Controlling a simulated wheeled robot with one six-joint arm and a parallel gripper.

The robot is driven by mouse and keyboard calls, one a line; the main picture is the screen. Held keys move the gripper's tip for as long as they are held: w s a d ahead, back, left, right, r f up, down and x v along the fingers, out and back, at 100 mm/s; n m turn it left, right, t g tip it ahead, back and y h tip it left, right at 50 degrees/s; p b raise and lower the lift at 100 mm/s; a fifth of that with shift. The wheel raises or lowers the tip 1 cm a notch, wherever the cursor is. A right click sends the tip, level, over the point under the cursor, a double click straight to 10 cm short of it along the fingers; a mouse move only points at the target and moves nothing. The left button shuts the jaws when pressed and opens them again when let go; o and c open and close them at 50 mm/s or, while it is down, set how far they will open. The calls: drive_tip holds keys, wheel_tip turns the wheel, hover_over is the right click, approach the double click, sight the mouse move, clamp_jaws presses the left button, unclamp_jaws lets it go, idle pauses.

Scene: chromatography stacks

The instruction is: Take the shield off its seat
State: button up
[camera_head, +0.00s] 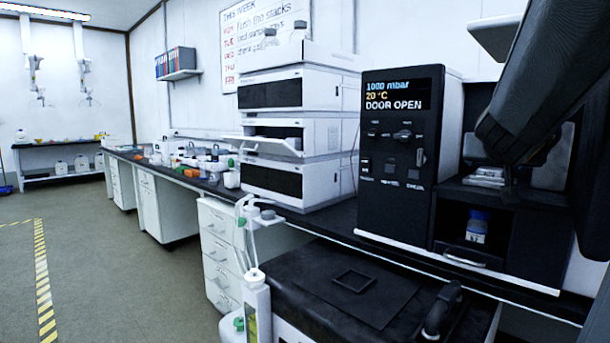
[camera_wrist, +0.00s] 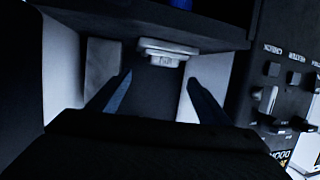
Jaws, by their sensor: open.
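A small pale grey stepped piece, which looks like the shield on its seat (camera_head: 487,177), sits on the shelf inside the open black cabinet. I cannot tell where shield and seat divide. In the wrist view, which is turned over, the pale piece (camera_wrist: 168,47) shows just beyond the fingertips, roughly between their lines. My gripper (camera_wrist: 160,78) is open, with one dark bluish finger on each side and nothing between them. It does not visibly touch the piece. In the head view my dark arm enters the cabinet from the upper right and the fingers cannot be made out.
The black cabinet's panel (camera_head: 396,145) reads 1000 mbar, 20 °C, DOOR OPEN. A blue-capped bottle (camera_head: 478,228) stands in the compartment below the shelf. The cabinet walls are close around my gripper. A white instrument stack (camera_head: 298,130) stands to the left on the bench.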

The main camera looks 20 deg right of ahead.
sight(492, 169)
drive_tip(key=b+x, duration=0.1)
drive_tip(key=x, duration=0.1)
drive_tip(key=b+x, duration=0.1)
drive_tip(key=x, duration=0.1)
drive_tip(key=b+x, duration=0.1)
drive_tip(key=x, duration=0.1)
drive_tip(key=shift+w+f+b, duration=0.25)
drive_tip(key=shift+f+b, duration=0.15)
drive_tip(key=shift+w+d, duration=0.25)
drive_tip(key=shift+d, duration=0.2)
drive_tip(key=c, duration=1.2)
drive_tip(key=shift+c, duration=0.5)
drive_tip(key=shift+r, duration=0.1)
